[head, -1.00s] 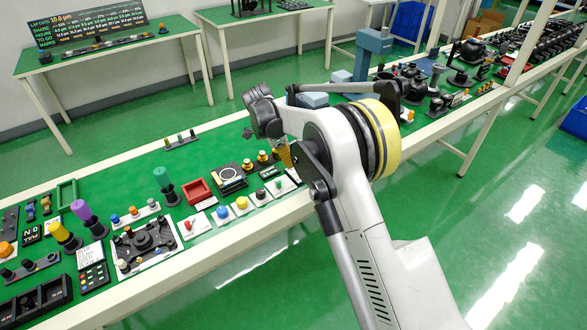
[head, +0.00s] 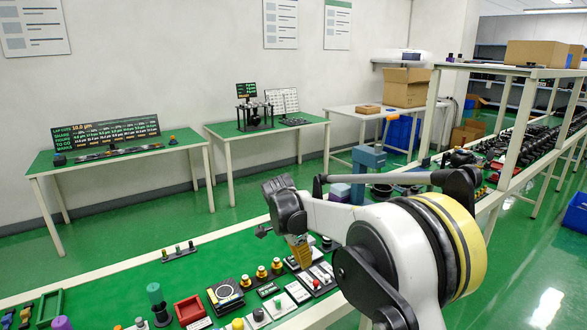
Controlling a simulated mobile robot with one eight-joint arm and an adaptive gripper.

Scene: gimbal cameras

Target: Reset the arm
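My arm (head: 385,235), white with black joints and a yellow ring, rises from the bottom of the head view and reaches left over the green workbench (head: 130,280). Its dark end, my gripper (head: 262,231), is held above the bench. The fingers are small and partly hidden, so I cannot tell whether they are open or shut. No held object can be made out.
Two side tables stand behind, one with a display board (head: 108,137). Green floor lies between.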

